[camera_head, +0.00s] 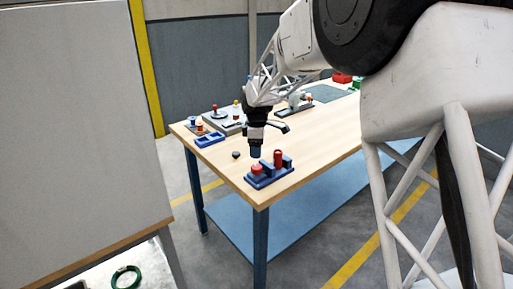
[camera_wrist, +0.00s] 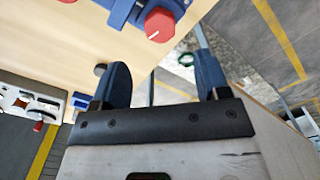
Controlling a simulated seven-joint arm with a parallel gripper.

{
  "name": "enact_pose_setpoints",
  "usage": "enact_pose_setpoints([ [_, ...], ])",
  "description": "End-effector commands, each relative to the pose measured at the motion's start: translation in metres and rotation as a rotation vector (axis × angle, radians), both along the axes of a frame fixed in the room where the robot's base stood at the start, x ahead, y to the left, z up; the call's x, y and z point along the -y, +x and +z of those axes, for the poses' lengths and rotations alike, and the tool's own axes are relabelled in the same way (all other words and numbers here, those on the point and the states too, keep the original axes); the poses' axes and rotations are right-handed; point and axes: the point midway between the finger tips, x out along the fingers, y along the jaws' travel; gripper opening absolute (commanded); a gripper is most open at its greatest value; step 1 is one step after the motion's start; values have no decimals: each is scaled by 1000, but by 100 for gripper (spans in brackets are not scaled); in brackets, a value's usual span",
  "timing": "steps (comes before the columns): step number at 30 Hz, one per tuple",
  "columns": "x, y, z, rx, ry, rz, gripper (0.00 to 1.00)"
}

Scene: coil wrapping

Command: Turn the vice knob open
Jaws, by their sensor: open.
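The blue vice (camera_head: 284,174) sits on the table near its front corner. Its red knob (camera_head: 257,169) is at the left end, and a taller red cylinder (camera_head: 278,158) stands upright on it. In the wrist view the red knob (camera_wrist: 160,24) shows at the top, beside part of the blue vice body (camera_wrist: 124,12). My gripper (camera_head: 256,152) points down just above and behind the vice in the head view. Its two blue fingers are spread apart in the wrist view (camera_wrist: 163,80), with nothing between them. The knob is apart from the fingers.
A small dark round piece (camera_head: 236,154) lies on the wooden table (camera_head: 325,135) left of my gripper. Red bins (camera_head: 341,77) are at the far end. The table right of the vice is clear.

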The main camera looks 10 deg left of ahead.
Motion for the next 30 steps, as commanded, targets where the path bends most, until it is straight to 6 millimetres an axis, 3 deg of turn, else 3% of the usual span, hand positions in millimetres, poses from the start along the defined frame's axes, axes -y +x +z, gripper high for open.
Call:
enact_pose_setpoints([
  [11,0,0,0,-2,1,-11,69],
  [17,1,2,-1,-23,3,-110,69],
  [30,5,13,-6,-149,-22,-714,69],
])
